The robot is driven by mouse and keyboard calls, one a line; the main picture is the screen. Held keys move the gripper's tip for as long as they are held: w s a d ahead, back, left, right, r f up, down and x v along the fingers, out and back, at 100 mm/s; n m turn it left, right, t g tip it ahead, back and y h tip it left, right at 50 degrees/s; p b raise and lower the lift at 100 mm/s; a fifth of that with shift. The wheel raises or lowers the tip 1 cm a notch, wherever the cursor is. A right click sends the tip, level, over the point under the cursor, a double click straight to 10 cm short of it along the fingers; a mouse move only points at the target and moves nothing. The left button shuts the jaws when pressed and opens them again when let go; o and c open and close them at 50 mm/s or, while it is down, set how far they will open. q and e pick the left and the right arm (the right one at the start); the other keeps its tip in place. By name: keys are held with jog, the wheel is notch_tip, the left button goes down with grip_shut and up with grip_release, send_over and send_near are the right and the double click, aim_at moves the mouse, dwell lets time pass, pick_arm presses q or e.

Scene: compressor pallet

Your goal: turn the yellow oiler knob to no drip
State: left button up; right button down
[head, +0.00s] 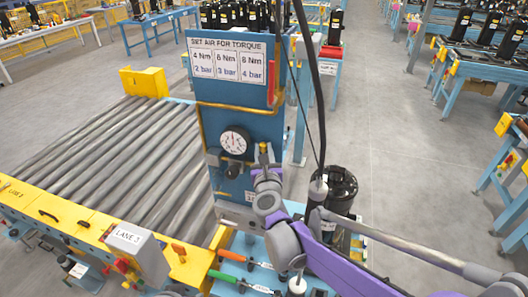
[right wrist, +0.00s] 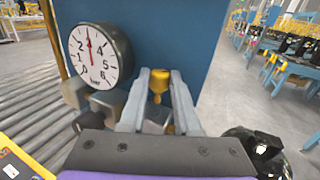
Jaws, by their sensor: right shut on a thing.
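The yellow oiler knob (right wrist: 159,84) sits in front of the blue column, right of the pressure gauge (right wrist: 93,55). In the right wrist view the two grey fingers of my right gripper (right wrist: 162,86) stand on either side of it. My right gripper is shut on the knob, with yellow parts showing between and below the fingertips. In the head view my right gripper (head: 264,165) reaches up to the column from below, and the fingers mostly hide the oiler. The gauge also shows there (head: 236,142). My left gripper is not in view.
The blue column (head: 240,120) carries a torque sign (head: 228,60). A roller conveyor (head: 110,150) lies to its left. A black cylindrical unit (head: 341,188) stands close to the right of my arm. Orange- and green-handled tools (head: 222,276) lie below. A dark cable hangs beside the column.

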jog(key=h, duration=0.1)
jog(key=m+h+b, duration=0.1)
jog(key=b, duration=0.1)
jog(key=shift+s+a+f+m+h, duration=0.1)
jog(key=shift+a+f+m+h, duration=0.2)
jog(key=shift+m+h, duration=0.1)
jog(key=shift+a+m+h+b, duration=0.1)
jog(key=shift+m+h+b, duration=0.25)
jog(key=shift+h, duration=0.25)
jog(key=shift+a+r+m+g+h, duration=0.1)
jog(key=shift+m+g+h, duration=0.05)
jog(key=shift+m+h, duration=0.35)
jog(key=shift+a+r+m+g+h, duration=0.15)
jog(key=shift+m+h, duration=0.2)
jog(key=shift+h, duration=0.25)
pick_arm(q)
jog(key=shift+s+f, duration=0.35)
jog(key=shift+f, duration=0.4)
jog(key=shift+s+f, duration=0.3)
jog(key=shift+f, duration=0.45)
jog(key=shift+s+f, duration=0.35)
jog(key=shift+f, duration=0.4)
pick_arm(e)
jog(key=shift+w+m+g+h, duration=0.15)
jog(key=shift+m+g+h, duration=0.5)
jog(key=shift+h, duration=0.5)
jog(key=shift+w+m+g+h, duration=0.1)
jog(key=shift+m+g+h, duration=0.35)
jog(key=shift+m+h, duration=0.55)
jog(key=shift+h, duration=0.25)
